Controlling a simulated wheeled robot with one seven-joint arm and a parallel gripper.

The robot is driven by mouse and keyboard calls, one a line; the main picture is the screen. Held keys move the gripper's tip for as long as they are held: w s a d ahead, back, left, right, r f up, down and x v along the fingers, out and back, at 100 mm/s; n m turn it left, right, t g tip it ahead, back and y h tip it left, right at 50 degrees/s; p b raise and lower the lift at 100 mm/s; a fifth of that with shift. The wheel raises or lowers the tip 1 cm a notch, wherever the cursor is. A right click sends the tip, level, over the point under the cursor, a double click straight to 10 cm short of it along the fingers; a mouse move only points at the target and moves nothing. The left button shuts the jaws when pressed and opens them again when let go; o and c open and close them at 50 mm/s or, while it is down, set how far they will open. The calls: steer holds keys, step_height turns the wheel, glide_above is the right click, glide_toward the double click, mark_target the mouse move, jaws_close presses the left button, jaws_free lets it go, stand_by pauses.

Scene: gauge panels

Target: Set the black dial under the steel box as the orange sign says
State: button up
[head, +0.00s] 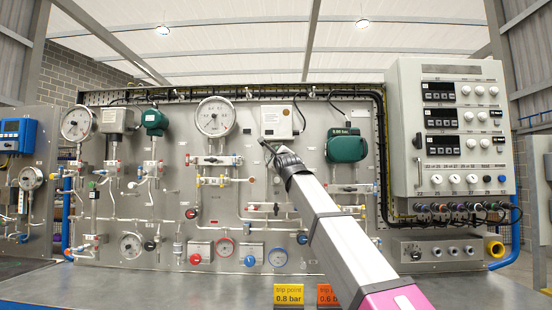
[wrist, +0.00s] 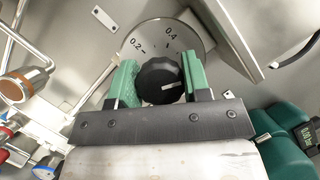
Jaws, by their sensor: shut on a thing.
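The steel box (head: 277,121) hangs on the panel in the head view. My gripper (head: 268,150) is just below it, and hides the dial in that view. In the wrist view the black dial (wrist: 160,82) sits between the two green fingers of my gripper (wrist: 159,64), which are shut on it. A round scale plate (wrist: 150,34) behind the dial shows 0.2 and 0.4; other numbers are hidden. The dial's white mark points right, towards the right finger, past 0.4. The orange sign (head: 325,293) reads trip point 0.6 bar and is partly covered by my arm.
A yellow sign (head: 288,295) beside the orange one reads 0.8 bar. A green housing (head: 346,146) is right of the steel box; a large gauge (head: 215,116) is to its left. Pipes and valves lie below. A grey control cabinet (head: 450,130) stands at the right.

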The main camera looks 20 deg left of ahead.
steer(key=shift+m, duration=0.6)
steer(key=o, duration=0.9)
steer(key=shift+s, duration=0.1)
steer(key=v, duration=1)
steer(key=shift+s+d+f, duration=0.15)
steer(key=shift+s+f, duration=0.1)
